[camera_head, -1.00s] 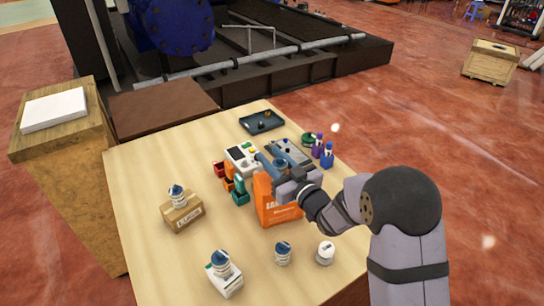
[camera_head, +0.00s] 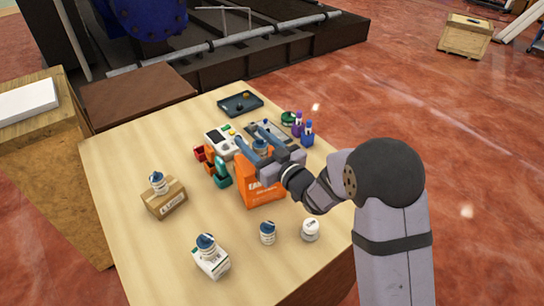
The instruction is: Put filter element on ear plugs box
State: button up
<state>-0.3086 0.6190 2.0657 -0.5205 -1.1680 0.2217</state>
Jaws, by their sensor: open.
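My gripper (camera_head: 259,146) is open above the tall orange box (camera_head: 258,193). Its two fingers point toward the back left, with a small blue-and-white piece, seemingly a filter element (camera_head: 262,145), between them. I cannot tell whether the fingers touch it; its lower part is hidden. Similar blue-and-white cylinders stand on a cardboard box (camera_head: 167,206), on a white box (camera_head: 213,264) and directly on the table (camera_head: 267,233). The labels are too small to read, so I cannot tell for certain which box is the ear plugs box.
A white round jar (camera_head: 310,230) stands at the front right. Red, orange and teal bins (camera_head: 222,173), a white device (camera_head: 224,138), a dark tray (camera_head: 240,104) and purple and blue bottles (camera_head: 307,133) are farther back. The table's left side (camera_head: 115,160) is clear.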

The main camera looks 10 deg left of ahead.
jog(key=b+v, duration=0.3)
jog(key=v, duration=0.8)
jog(key=w+d+f+m+t+h+b, duration=0.3)
jog(key=w+d+h, duration=0.5)
jog(key=d, duration=0.6)
jog(key=d+f+m+g+h+b, duration=0.4)
jog(key=d+h, duration=0.3)
jog(key=d, duration=1)
jog(key=s+a+f+g+p, duration=0.2)
jog(key=s+a+f+g, duration=0.1)
jog(key=s, duration=0.7)
jog(key=s+a+f+m+g+y+p, duration=0.1)
jog(key=s+g, duration=0.4)
jog(key=s, duration=0.5)
jog(key=s+a+f+m+g+y+p, duration=0.1)
jog(key=s+a+f+g+p, duration=0.2)
jog(key=s, duration=0.8)
jog(key=a+f, duration=0.2)
jog(key=a, duration=0.1)
jog(key=shift+g+p, duration=0.3)
jog(key=shift+g, duration=0.1)
